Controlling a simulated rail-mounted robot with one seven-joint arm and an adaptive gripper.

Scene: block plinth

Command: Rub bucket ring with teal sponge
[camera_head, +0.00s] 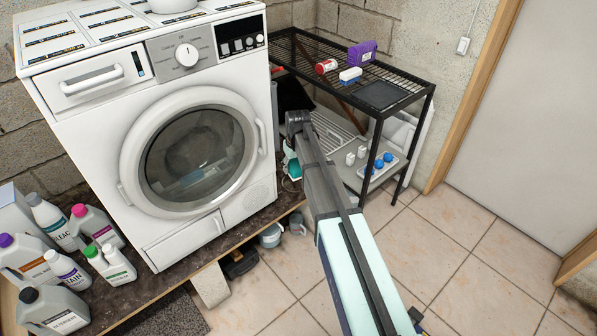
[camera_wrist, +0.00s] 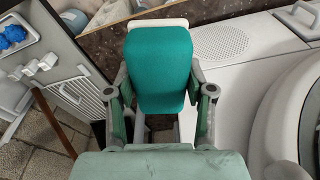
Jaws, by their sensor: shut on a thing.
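My gripper (camera_wrist: 158,82) is shut on the teal sponge (camera_wrist: 160,62) with a finger on each side of it; a pale layer shows at the sponge's far end. In the head view the sponge (camera_head: 293,169) shows partly behind my arm, beside the washing machine's right side. A small grey bucket (camera_head: 271,236) is low by the plinth's front edge. The dark, worn plinth top (camera_head: 205,243) shows beyond the sponge in the wrist view. I cannot make out a ring mark on it. Whether the sponge touches the plinth cannot be told.
The white washing machine (camera_head: 150,110) stands close to the gripper. Several bottles (camera_head: 95,230) crowd the plinth's left end. A black wire rack (camera_head: 345,75) stands to the right with a purple box (camera_head: 362,54) and other items. The tiled floor (camera_head: 450,245) at right is clear.

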